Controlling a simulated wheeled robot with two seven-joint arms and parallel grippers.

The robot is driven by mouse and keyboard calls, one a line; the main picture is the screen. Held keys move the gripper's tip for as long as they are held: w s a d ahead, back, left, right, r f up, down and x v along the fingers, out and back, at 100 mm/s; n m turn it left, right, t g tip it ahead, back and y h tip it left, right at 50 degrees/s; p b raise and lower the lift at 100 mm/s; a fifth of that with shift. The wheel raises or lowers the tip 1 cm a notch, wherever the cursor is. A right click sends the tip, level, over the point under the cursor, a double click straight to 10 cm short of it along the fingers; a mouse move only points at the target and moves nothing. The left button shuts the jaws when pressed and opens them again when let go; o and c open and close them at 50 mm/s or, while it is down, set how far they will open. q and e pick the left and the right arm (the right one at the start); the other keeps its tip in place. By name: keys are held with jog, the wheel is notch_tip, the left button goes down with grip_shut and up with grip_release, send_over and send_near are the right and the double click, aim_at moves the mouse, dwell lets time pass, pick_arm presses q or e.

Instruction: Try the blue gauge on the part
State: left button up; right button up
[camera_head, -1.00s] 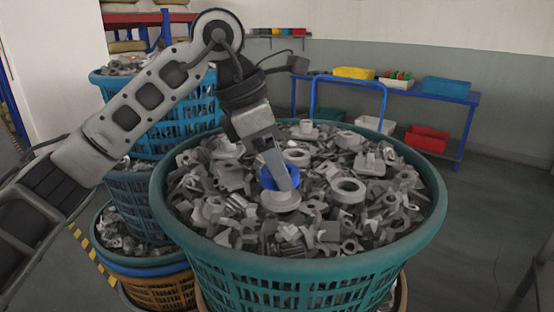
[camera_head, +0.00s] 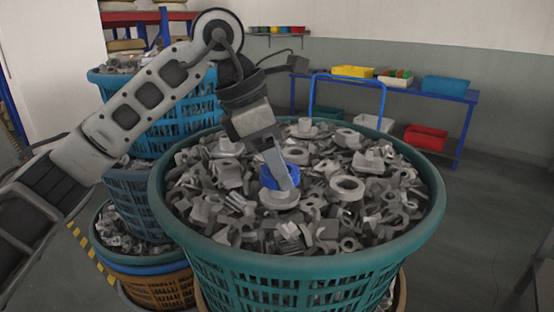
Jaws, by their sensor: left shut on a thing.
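My left gripper (camera_head: 284,180) reaches down over the big teal basket (camera_head: 300,268) and is shut on the blue gauge (camera_head: 271,178), a short blue ring-like piece. The gauge is right at the top of a grey flanged part (camera_head: 279,199) that lies on the heap in the basket. The gripper finger covers the middle of the gauge. I cannot tell whether the gauge sits around the part's neck or only rests on it.
Loose grey metal parts (camera_head: 347,188) fill the teal basket. Blue baskets (camera_head: 140,200) of parts are stacked at the left. A blue bench (camera_head: 400,90) with yellow, red and blue bins stands behind.

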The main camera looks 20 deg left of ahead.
pick_arm(q)
jog(key=shift+f+b, duration=0.8)
jog(key=shift+f, duration=0.3)
dwell(0.5)
jog(key=shift+f, duration=0.2)
dwell(0.9)
jog(key=shift+r, duration=0.15)
jog(key=shift+r+p, duration=2)
jog(key=shift+r, duration=0.5)
notch_tip(320, 180, up, 4)
jog(key=p, duration=0.3)
